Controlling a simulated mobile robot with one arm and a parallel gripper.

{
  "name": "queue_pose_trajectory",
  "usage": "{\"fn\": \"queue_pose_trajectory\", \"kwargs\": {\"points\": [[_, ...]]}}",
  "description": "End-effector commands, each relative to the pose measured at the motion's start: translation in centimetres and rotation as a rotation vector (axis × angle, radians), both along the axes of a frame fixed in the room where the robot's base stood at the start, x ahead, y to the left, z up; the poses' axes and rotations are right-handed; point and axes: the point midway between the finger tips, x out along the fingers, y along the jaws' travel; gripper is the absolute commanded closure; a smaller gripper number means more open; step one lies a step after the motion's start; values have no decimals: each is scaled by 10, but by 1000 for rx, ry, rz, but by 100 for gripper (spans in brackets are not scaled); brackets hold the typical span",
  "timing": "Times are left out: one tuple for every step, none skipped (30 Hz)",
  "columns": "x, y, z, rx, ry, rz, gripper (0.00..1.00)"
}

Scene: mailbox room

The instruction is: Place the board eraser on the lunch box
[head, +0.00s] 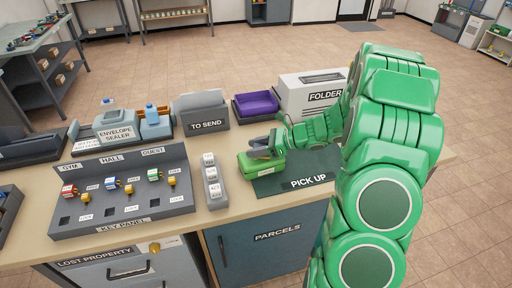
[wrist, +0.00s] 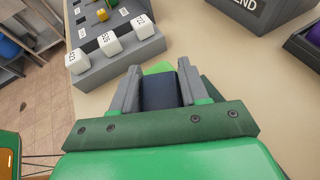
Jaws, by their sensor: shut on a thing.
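My gripper (wrist: 158,82) is shut on a dark navy block, which I take to be the board eraser (wrist: 158,95). The green lunch box (head: 264,170) sits at the left end of the pick up mat, near the counter's front edge. In the head view my grey fingers and the eraser are right at the top of the lunch box. I cannot tell whether the eraser touches it. A bit of light green, likely the lunch box (wrist: 157,68), shows past the fingertips in the wrist view; my gripper hides most of the rest.
The dark green pick up mat (head: 310,167) is otherwise clear. A grey holder with white number blocks (head: 213,182) stands close on the left, with the key panel (head: 125,205) beyond. Behind are the TO SEND holder (head: 203,112), purple tray (head: 256,104) and folder box (head: 312,92).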

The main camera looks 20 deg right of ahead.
Motion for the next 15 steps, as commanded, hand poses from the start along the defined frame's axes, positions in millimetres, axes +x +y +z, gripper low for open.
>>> {"fn": "queue_pose_trajectory", "kwargs": {"points": [[0,0,0,0,0,0,86],[0,0,0,0,0,0,86],[0,0,0,0,0,0,86],[0,0,0,0,0,0,86],[0,0,0,0,0,0,86],[0,0,-1,1,0,0,86],[0,0,-2,1,0,0,86],[0,0,-3,1,0,0,86],[0,0,-2,0,0,0,50],[0,0,-2,0,0,0,45],[0,0,-2,0,0,0,41],[0,0,-2,0,0,0,34],[0,0,-2,0,0,0,30],[0,0,-2,0,0,0,30],[0,0,-2,0,0,0,30]]}}
